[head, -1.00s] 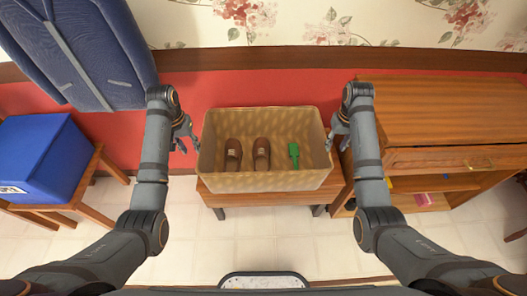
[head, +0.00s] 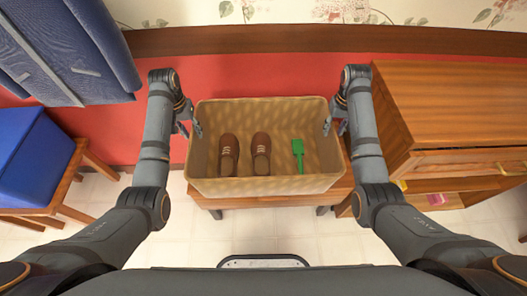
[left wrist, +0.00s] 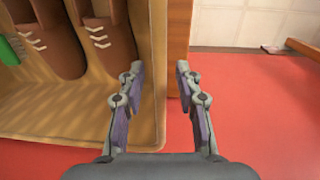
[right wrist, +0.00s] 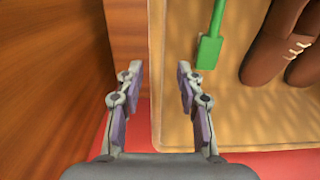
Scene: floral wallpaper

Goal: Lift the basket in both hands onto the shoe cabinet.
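The tan woven basket (head: 265,186) stands on a low wooden bench (head: 235,203) in the middle of the head view. Inside lie a pair of brown shoes (head: 261,155) and a green scoop-like item (head: 298,155). My left gripper (head: 189,128) is open at the basket's left wall; in the left wrist view (left wrist: 159,70) the wall runs between its parted fingers. My right gripper (head: 335,126) is open at the right wall, which also runs between its fingers in the right wrist view (right wrist: 159,71). The wooden shoe cabinet (head: 440,100) stands to the right.
The cabinet top is bare where visible; its lower shelf holds small yellow and pink items. A blue box (head: 30,160) sits on a wooden stand (head: 70,190) at left. A blue quilted thing (head: 75,50) hangs above it. The red wall is close behind the basket.

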